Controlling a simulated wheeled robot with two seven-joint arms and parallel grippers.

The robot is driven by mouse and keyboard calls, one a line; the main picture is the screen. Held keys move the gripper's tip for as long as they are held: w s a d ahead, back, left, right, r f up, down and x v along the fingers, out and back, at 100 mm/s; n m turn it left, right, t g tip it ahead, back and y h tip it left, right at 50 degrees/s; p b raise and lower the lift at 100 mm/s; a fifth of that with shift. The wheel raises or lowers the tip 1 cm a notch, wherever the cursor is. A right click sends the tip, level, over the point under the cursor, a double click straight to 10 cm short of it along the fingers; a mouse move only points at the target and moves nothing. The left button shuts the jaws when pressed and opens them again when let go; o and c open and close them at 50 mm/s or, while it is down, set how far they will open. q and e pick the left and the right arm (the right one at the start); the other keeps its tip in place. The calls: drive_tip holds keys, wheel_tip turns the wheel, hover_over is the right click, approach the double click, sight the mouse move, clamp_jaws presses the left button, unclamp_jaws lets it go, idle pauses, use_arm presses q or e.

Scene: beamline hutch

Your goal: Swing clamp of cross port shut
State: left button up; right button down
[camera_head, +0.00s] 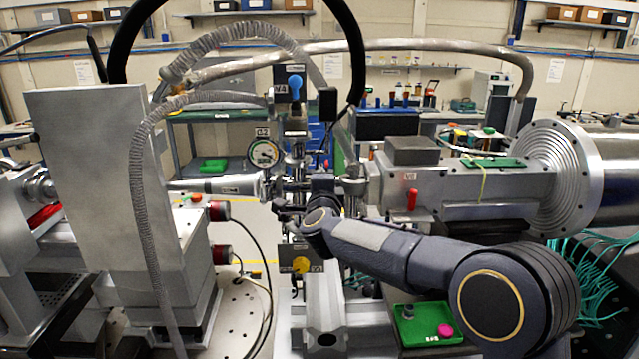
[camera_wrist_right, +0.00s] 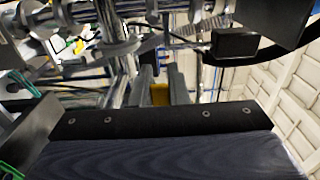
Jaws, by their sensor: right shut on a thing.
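The steel vacuum cross (camera_head: 297,186) stands mid-picture, with pipe flanges on several sides. My right gripper (camera_head: 281,213) is at its front, just below its centre, and the wrist hides part of the port. In the right wrist view my right gripper's two fingers (camera_wrist_right: 161,78) point up at the steel flanges (camera_wrist_right: 122,46) and are shut on a small part, apparently the port's clamp. The clamp is too small and too covered to tell its swing angle. A yellow patch (camera_wrist_right: 160,94) shows between the fingers. My left gripper is not in view.
A round gauge (camera_head: 264,152) and a blue-topped valve (camera_head: 294,86) stand close behind the cross. A large grey box (camera_head: 95,170) is at left, a ribbed hose (camera_head: 139,190) before it. A green tray (camera_head: 425,325) lies at lower right.

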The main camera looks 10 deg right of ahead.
drive_tip(key=c, duration=1.4)
unclamp_jaws()
drive_tip(key=shift+w+a, duration=0.1)
drive_tip(key=s+b, duration=0.2)
drive_tip(key=s, duration=0.6)
drive_tip(key=shift+a+b, duration=0.2)
drive_tip(key=shift+b, duration=0.15)
